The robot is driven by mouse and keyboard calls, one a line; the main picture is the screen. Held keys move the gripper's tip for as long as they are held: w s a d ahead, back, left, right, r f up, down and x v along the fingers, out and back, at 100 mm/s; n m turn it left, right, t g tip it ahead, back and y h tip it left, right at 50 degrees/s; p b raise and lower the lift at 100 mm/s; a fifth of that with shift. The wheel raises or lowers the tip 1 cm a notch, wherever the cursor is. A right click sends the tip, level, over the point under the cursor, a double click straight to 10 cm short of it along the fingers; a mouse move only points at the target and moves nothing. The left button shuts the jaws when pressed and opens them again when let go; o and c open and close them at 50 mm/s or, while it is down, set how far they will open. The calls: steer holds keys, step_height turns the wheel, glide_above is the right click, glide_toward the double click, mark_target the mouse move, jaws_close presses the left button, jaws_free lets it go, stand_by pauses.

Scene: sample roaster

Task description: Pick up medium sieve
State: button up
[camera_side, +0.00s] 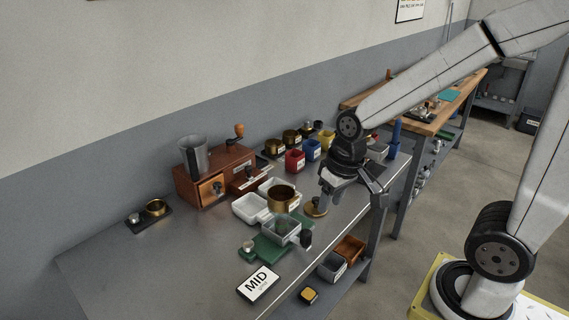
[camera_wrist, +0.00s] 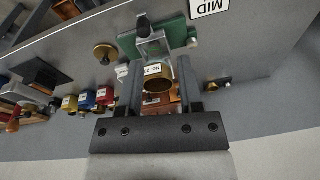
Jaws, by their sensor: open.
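A brass sieve-like cup (camera_side: 283,197) with a white label stands by the white trays in the side view. In the wrist view this brass cup (camera_wrist: 157,82) appears between my fingers in the picture, apart from them. I cannot read its label surely, so I cannot tell whether it is the medium sieve. More brass cups (camera_side: 273,148) stand at the back, and a small brass ring (camera_side: 155,207) sits on a black tray at the left. My gripper (camera_side: 350,192) is open and empty above the bench's right part; it also shows in the wrist view (camera_wrist: 157,95).
A green base (camera_side: 263,248) with a grey clear-walled tray stands in front, near a MID card (camera_side: 258,284). A brass disc with a knob (camera_side: 316,207) lies close to my gripper. Red (camera_side: 294,161), blue and yellow containers and a wooden grinder (camera_side: 213,184) stand behind. The bench's left front is clear.

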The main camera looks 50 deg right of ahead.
steer(key=w+d+m+t+y, duration=0.3)
steer(key=w+d+m+y, duration=1)
steer(key=w+m, duration=0.65)
steer(key=m, duration=0.1)
glide_toward(270, 192)
steer(key=shift+h, duration=0.5)
steer(key=shift+r+x, duration=0.15)
steer(key=shift+x, duration=1)
steer(key=shift+r+x, duration=0.2)
steer(key=shift+x, duration=0.95)
steer(key=shift+r+x, duration=0.15)
steer(key=shift+x, duration=1)
steer(key=shift+w+a, duration=0.15)
jaws_close()
steer(key=shift+f, duration=0.2)
